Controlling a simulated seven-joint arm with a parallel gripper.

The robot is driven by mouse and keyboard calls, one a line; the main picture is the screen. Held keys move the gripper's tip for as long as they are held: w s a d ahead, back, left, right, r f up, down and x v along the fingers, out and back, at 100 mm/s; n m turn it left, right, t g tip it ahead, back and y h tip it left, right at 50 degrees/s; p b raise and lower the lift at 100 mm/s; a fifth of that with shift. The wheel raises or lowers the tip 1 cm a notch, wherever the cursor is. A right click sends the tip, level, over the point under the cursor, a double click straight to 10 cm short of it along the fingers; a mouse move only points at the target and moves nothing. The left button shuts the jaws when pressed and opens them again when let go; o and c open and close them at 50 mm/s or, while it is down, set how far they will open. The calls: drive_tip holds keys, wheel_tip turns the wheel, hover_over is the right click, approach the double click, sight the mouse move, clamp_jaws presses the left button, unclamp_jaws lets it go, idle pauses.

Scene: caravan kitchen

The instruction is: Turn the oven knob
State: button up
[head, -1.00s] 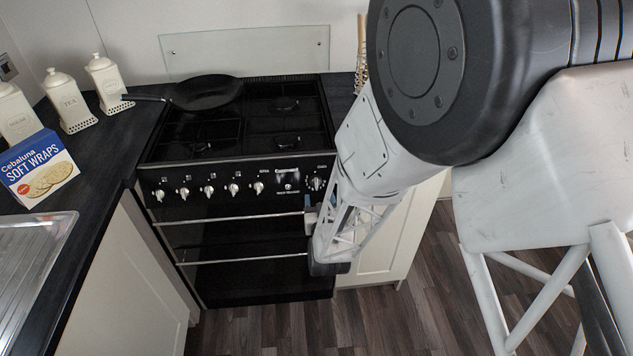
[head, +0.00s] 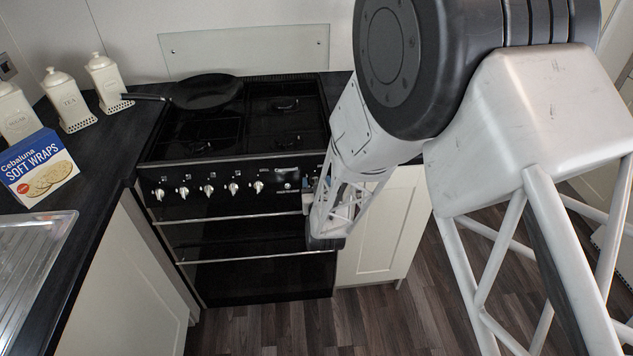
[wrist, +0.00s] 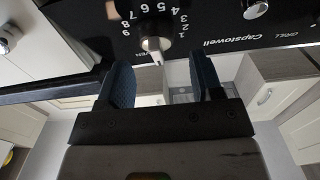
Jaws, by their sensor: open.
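The oven knob (wrist: 154,44) is a silver knob with a pointer, on a black panel with a ring of white numbers, in the wrist view. My gripper (wrist: 165,75) is open, its two blue fingers (wrist: 118,85) apart, one on either side below the knob. Nothing shows between the pads except the background and the knob's lower tip near their ends. I cannot tell if a finger touches the knob. In the head view my gripper (head: 308,195) is at the right end of the cooker's control panel (head: 215,186), and my arm hides the oven knob.
Several other silver knobs (head: 208,190) line the panel, with another knob (wrist: 256,9) near in the wrist view. Oven door handles (head: 240,219) run below. A black pan (head: 207,92) sits on the hob. A soft wraps box (head: 40,168) stands on the left worktop.

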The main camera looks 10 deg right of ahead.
drive_tip(key=shift+w, duration=0.7)
drive_tip(key=c, duration=0.9)
